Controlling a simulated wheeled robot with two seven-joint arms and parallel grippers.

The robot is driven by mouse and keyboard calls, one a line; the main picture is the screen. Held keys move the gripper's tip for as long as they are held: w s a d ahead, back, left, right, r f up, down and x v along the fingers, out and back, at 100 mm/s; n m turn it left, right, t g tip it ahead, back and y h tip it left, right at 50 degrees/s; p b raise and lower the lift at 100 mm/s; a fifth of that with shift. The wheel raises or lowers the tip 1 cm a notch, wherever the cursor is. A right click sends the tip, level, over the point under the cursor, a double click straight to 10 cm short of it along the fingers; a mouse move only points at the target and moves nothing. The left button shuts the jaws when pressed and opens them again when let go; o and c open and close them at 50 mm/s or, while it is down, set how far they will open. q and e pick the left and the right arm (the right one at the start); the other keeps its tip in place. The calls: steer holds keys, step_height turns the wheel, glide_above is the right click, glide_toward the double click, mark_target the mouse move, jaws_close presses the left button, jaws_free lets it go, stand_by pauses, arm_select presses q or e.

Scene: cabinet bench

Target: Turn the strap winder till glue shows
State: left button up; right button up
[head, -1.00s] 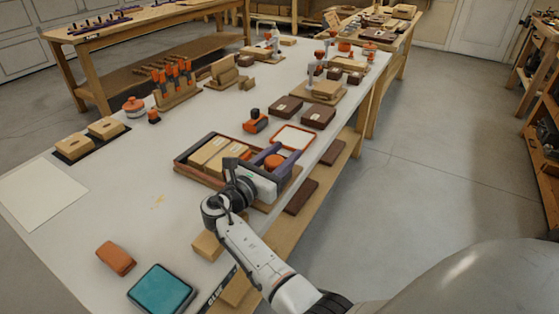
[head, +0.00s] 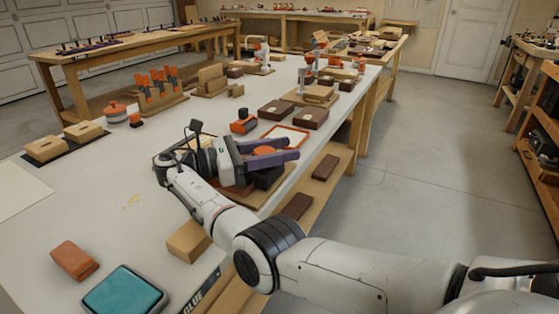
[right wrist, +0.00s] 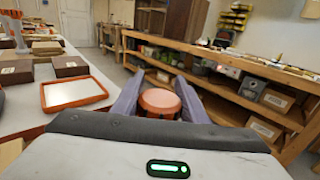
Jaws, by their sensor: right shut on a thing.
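My right gripper (head: 288,150) reaches over the right edge of the bench, its purple fingers shut on a round orange knob (head: 264,151). The right wrist view shows the knob (right wrist: 160,101) between both fingers. I cannot tell from its look whether this knob is the strap winder. A dark strip on the bench's front edge (head: 203,291) carries white letters that seem to read GLUE. My left gripper is not in view.
My right arm hides much of the wooden-block tray. Behind the gripper lie an orange-rimmed frame (head: 284,138) and dark boxes (head: 310,118). A teal pad (head: 124,293), a brown block (head: 74,260) and a wooden block (head: 188,241) lie nearer. The floor at right is clear.

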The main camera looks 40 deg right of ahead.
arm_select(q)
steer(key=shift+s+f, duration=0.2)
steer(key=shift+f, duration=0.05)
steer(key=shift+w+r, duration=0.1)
arm_select(e)
steer(key=o, duration=1)
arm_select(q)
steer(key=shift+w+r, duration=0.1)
arm_select(e)
steer(key=shift+o, duration=0.2)
